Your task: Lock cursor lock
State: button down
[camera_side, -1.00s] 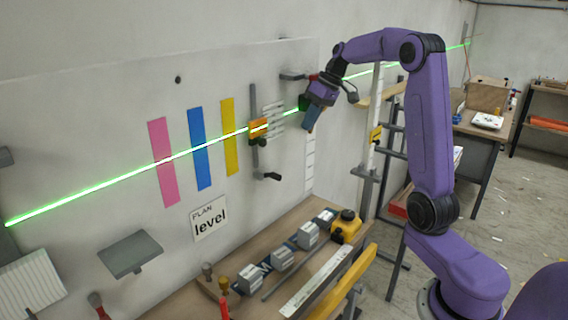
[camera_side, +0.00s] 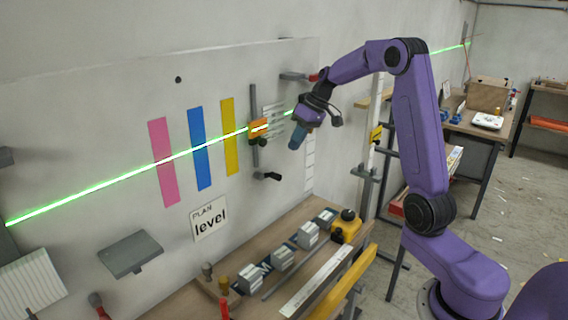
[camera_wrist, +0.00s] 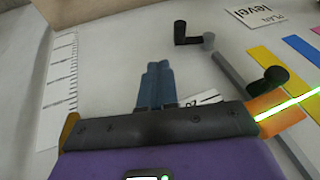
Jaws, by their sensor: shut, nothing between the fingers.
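The orange cursor (camera_side: 259,126) sits on a grey vertical rail (camera_side: 254,100) on the wall panel, with the green laser line crossing it. A black knob (camera_side: 262,142) sticks out at its lower side; I take it to be the lock. In the wrist view the cursor (camera_wrist: 272,108) and knob (camera_wrist: 268,82) are at the right, partly behind my gripper's body. My gripper (camera_side: 295,144) is right of the cursor and apart from it. Its blue fingers (camera_wrist: 157,68) are together and empty, and do not touch the knob.
A black crank handle (camera_side: 268,177) projects at the rail's foot; it also shows in the wrist view (camera_wrist: 186,36). A white scale (camera_side: 309,165) is on the wall to the right. A grey bracket (camera_side: 295,76) with a red end juts out above. Below is a cluttered bench (camera_side: 200,305).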

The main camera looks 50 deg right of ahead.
jog(key=w+a+f, duration=0.1)
jog(key=a+f, duration=0.3)
jog(key=f, duration=0.1)
jog(key=shift+a+f, duration=0.15)
jog(key=shift+f, duration=0.25)
jog(key=shift+w+f+y, duration=0.1)
jog(key=shift+f+y, duration=0.3)
jog(key=shift+y, duration=0.2)
notch_tip(320, 180, down, 7)
jog(key=a+m+t+y, duration=0.1)
jog(key=m+y, duration=0.1)
jog(key=y, duration=0.8)
jog(key=shift+a, duration=0.4)
jog(key=v, duration=0.7)
jog(key=shift+d, duration=0.3)
